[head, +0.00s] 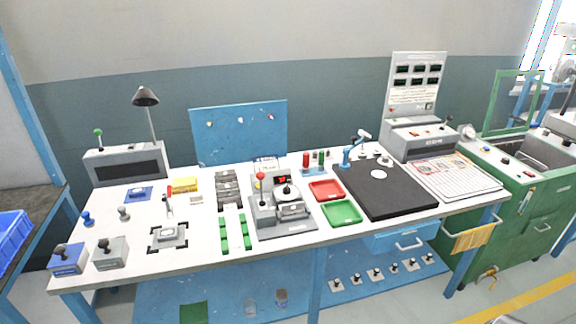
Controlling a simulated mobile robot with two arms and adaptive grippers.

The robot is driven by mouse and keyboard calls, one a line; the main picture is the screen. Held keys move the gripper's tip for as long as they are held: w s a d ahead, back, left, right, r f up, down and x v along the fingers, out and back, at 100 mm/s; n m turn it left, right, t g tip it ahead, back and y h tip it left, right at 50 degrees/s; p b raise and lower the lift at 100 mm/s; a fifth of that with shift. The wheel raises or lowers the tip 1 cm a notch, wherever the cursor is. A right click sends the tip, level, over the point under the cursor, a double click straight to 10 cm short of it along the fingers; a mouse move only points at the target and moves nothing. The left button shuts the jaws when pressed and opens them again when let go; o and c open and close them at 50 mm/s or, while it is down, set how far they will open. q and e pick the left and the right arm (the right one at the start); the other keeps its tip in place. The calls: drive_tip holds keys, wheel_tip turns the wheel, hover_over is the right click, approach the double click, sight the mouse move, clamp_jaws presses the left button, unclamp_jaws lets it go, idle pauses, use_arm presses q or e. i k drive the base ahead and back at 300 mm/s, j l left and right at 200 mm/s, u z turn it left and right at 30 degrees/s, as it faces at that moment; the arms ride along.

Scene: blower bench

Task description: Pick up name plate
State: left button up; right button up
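No part is clearly readable as the name plate at this size. A small pale flat piece (196,199) lies on the white bench (205,260) in front of a yellow block (186,184). Dark grey flat parts (228,188) lie in a column to its right. A grey block sits on a dark-cornered fixture (167,237) near the front left. A grey press-like device (283,208) with a red knob stands mid-bench. I cannot tell which of these is or holds the name plate. Neither of my grippers is in view.
A red tray (326,190) and a green tray (342,213) lie beside a black mat (385,200). A lamp (146,97) stands at the back left. A grey machine (417,138) stands at the back right. Blue and grey knobbed blocks (68,258) occupy the front left corner.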

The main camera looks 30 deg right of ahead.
sight(287, 210)
drive_tip(key=z, duration=0.9)
